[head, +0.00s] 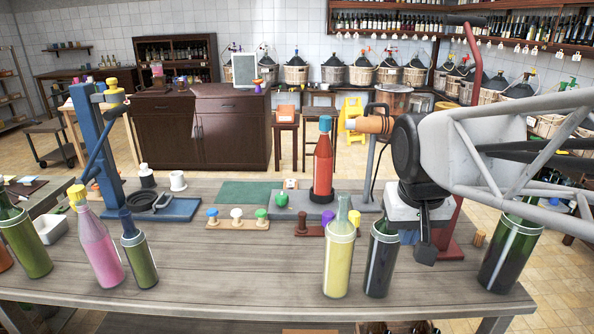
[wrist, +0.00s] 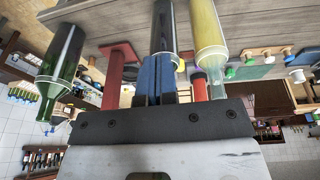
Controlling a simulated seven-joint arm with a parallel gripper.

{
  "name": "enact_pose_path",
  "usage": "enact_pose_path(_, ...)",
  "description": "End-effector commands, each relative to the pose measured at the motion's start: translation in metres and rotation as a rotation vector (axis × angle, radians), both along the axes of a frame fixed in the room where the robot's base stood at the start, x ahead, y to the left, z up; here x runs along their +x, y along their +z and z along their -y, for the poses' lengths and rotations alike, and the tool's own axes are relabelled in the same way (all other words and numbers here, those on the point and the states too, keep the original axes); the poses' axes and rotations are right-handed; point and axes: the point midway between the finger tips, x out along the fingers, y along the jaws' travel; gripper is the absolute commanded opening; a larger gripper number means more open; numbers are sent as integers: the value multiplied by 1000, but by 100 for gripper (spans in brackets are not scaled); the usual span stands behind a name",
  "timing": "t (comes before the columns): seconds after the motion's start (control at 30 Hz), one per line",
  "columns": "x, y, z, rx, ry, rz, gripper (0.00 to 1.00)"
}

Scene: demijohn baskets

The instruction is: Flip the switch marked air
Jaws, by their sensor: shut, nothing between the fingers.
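I cannot make out a switch marked air, and no such label is readable in either view. My gripper (head: 425,250) is shut and empty, pointing down over the right part of the table, between a dark bottle (head: 382,262) and a large dark green bottle (head: 508,255). In the wrist view the fingertips (wrist: 158,72) are together, in front of the dark bottle (wrist: 164,28). A wooden strip (head: 236,225) with blue, white and green knobs lies mid-table. Another strip (head: 312,231) with brown and purple knobs is partly hidden behind a yellow bottle (head: 339,258).
A red stand (head: 449,240) rises close behind my gripper. A red bottle (head: 323,165) stands on a grey base at the table's back. A blue press (head: 90,140), pink bottle (head: 96,242) and green bottles stand left. The front middle of the table (head: 240,270) is clear.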

Motion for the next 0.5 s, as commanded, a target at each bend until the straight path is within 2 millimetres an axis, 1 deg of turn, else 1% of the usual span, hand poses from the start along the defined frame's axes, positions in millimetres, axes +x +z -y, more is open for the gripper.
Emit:
enact_pose_path(0.03,10,5,-1,-3,0,0,0)
enact_pose_path(0.5,100,47,-13,-32,-6,9,0)
